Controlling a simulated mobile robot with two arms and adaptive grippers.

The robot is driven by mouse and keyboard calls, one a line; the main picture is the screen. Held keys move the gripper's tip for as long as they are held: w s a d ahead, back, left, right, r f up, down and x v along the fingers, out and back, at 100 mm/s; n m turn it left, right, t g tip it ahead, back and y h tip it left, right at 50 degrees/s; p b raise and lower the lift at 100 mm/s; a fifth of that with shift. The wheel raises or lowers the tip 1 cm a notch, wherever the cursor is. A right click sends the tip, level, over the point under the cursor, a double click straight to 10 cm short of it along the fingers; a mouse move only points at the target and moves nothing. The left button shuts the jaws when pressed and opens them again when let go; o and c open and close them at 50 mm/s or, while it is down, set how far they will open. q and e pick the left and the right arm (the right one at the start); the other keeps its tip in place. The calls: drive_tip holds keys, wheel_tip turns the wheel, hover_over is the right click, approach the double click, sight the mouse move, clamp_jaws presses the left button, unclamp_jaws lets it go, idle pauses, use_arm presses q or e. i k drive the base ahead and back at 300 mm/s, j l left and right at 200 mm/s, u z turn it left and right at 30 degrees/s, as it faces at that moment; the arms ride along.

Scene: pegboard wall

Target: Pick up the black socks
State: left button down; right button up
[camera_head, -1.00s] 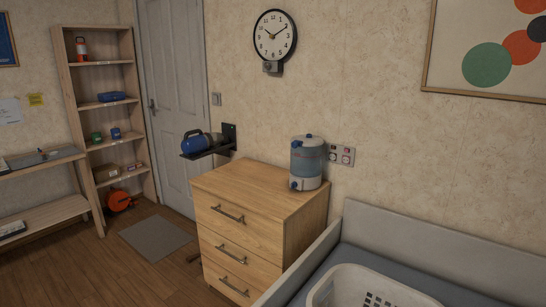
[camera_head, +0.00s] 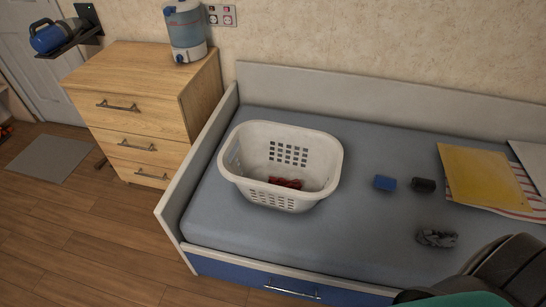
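A small crumpled dark grey-black cloth bundle (camera_head: 437,238), which looks like the black socks, lies on the grey bed (camera_head: 330,235) toward the front right. A small black block-like item (camera_head: 424,185) lies farther back on the bed; I cannot tell exactly what it is. Neither of my grippers shows in the head view.
A white laundry basket (camera_head: 238,170) holding something red (camera_head: 285,183) stands on the bed's left part. A blue item (camera_head: 385,183) and a yellow envelope (camera_head: 482,175) lie to its right. A large dark object (camera_head: 512,268) fills the lower right corner. A wooden dresser (camera_head: 140,110) stands left.

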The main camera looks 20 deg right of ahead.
sight(419, 183)
drive_tip(key=z, duration=2.05)
